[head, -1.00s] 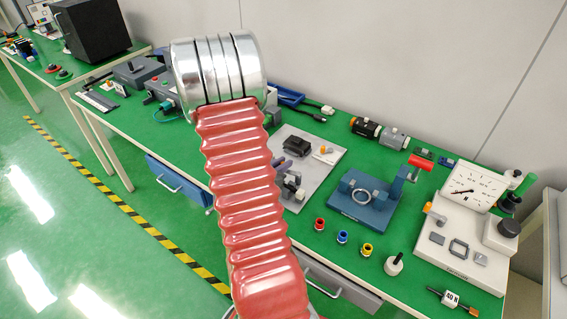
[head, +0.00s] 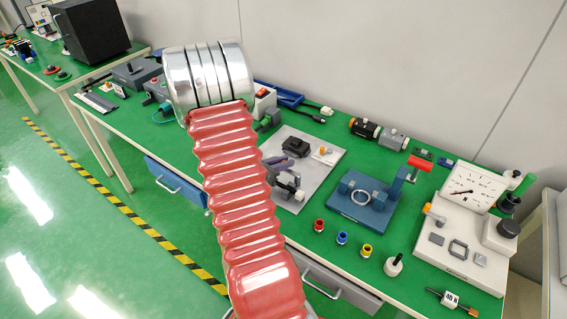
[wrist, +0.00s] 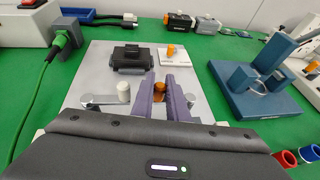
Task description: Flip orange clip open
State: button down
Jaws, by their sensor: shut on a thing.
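My gripper (wrist: 164,84) has purple fingers, which reach over the grey plate (wrist: 100,58) in the wrist view. The fingers are shut on the orange clip (wrist: 160,91), which shows as a small orange piece between them. A grey metal bar and a white knob (wrist: 123,91) lie just left of the fingers. In the head view my gripper (head: 277,164) is partly hidden behind my red arm sleeve, and the clip cannot be made out there. How far the clip is turned cannot be told.
A black box (wrist: 131,57) and a white block with an orange knob (wrist: 173,57) sit farther back on the plate. A blue fixture (wrist: 255,85) stands to the right. A green plug and cable (wrist: 62,40) lie to the left. Red, blue and yellow rings (head: 342,237) stand near the table's front.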

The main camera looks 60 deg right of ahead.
jog(key=shift+s+d+m+g, duration=0.1)
jog(key=shift+m+g, duration=0.2)
jog(key=c, duration=1.7)
grip_release()
jog(key=v, duration=1.4)
jog(key=shift+d, duration=0.1)
